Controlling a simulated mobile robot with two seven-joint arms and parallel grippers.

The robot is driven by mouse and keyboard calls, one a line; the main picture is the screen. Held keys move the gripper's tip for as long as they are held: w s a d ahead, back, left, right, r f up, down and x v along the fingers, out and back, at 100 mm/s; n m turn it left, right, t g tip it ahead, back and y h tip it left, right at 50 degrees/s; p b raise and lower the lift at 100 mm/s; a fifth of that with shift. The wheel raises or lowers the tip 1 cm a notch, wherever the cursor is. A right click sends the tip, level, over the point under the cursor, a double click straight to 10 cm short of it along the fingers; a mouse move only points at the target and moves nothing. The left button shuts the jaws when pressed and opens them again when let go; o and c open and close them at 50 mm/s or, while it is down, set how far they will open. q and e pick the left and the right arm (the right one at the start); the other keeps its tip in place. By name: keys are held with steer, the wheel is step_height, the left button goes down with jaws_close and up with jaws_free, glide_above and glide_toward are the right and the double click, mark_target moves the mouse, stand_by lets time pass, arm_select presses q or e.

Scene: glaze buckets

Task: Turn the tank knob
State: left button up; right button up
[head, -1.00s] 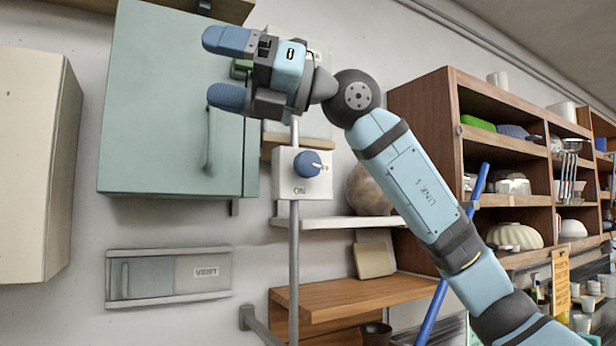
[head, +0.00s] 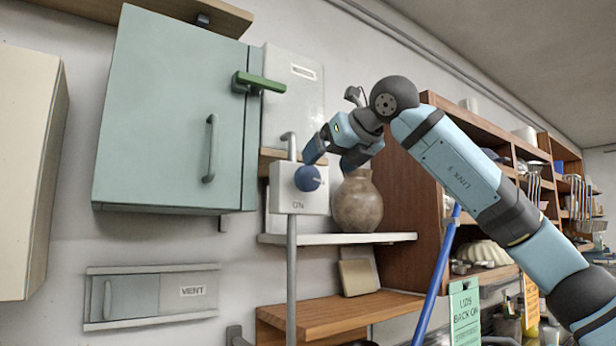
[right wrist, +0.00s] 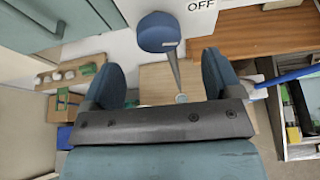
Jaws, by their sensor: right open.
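The blue round knob (head: 307,178) sits on a white box marked ON in the head view, with a small pale pointer on its right side. In the right wrist view the knob (right wrist: 158,32) shows at the top, above the gap between my fingers, with OFF lettering on the white panel (right wrist: 199,12) beside it. My right gripper (head: 332,157) is open and empty, just above and right of the knob in the head view. Its fingers (right wrist: 164,80) are apart with nothing between them; I cannot tell whether a fingertip touches the knob. My left gripper is out of view.
A grey pipe (head: 292,270) runs down by the box. A teal cabinet (head: 160,110) with a green lever (head: 260,82) is at the left, a round clay pot (head: 357,205) on a white shelf (head: 385,238) at the right. A blue pole (head: 437,275) leans below my arm.

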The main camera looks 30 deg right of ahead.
mark_target(312, 174)
steer(key=p+x, duration=0.1)
steer(key=x, duration=0.5)
steer(key=shift+w, duration=0.15)
steer(key=shift+w+a+f, duration=0.15)
steer(key=shift+w+f, duration=0.15)
steer(key=shift+w, duration=0.3)
steer(key=c, duration=0.9)
steer(key=shift+n+h, duration=0.6)
steer(key=shift+n, duration=0.2)
